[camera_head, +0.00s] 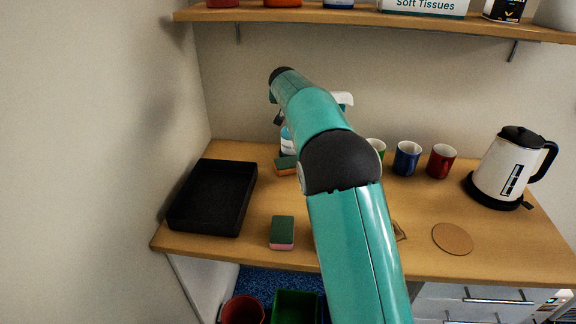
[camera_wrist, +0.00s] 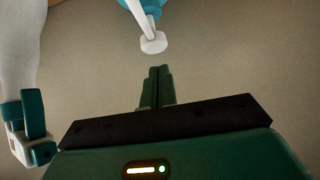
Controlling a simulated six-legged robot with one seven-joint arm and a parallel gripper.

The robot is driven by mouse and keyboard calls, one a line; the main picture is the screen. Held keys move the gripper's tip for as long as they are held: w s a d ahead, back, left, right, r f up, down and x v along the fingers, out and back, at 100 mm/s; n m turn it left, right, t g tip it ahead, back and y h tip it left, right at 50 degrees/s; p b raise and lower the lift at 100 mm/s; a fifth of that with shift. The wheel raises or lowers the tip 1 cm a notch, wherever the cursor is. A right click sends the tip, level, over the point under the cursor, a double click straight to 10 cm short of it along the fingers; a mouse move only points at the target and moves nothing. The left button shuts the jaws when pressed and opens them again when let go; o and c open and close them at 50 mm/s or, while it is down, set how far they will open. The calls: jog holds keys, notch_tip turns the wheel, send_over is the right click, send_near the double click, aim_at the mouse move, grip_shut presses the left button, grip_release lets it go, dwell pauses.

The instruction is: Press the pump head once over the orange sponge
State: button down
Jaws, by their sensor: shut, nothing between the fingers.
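The orange sponge (camera_head: 284,168), with a green top, lies on the counter at the foot of a blue bottle (camera_head: 287,141). My arm hides part of both, and the bottle's top is covered in the head view. In the wrist view, a white round pump head (camera_wrist: 153,43) sits on a white stem with a teal collar at the top edge. My gripper (camera_wrist: 160,72) is shut and empty, its fingertips just short of the pump head in the picture, with a small gap. The depth between them is unclear. In the head view my gripper is mostly hidden behind my arm.
A black tray (camera_head: 212,198) stands at left, and a green-and-pink sponge (camera_head: 282,232) at the front. Mugs (camera_head: 407,158), a kettle (camera_head: 500,165) and a cork coaster (camera_head: 452,238) are at right. A white-and-teal sprayer (camera_wrist: 30,130) is at left in the wrist view. A shelf (camera_head: 340,16) hangs above.

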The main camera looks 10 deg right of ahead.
jog(key=shift+f, duration=1.6)
jog(key=shift+r, duration=2.55)
jog(key=shift+s+r, duration=0.15)
jog(key=s+d+r+n+g+y, duration=0.1)
jog(key=s+r, duration=0.3)
jog(key=s, duration=1)
jog(key=s+d+r+g+y, duration=0.1)
jog(key=s+r, duration=0.2)
jog(key=s, duration=1)
jog(key=s+f, duration=0.3)
jog(key=s, duration=0.6)
jog(key=s+a+f+n+g, duration=0.1)
jog(key=s+f, duration=0.2)
jog(key=s, duration=0.7)
jog(key=s+a+f+n+g+y, duration=0.1)
jog(key=s+f, duration=0.3)
jog(key=s, duration=0.5)
jog(key=shift+s+a, duration=0.25)
jog(key=shift+s, duration=0.05)
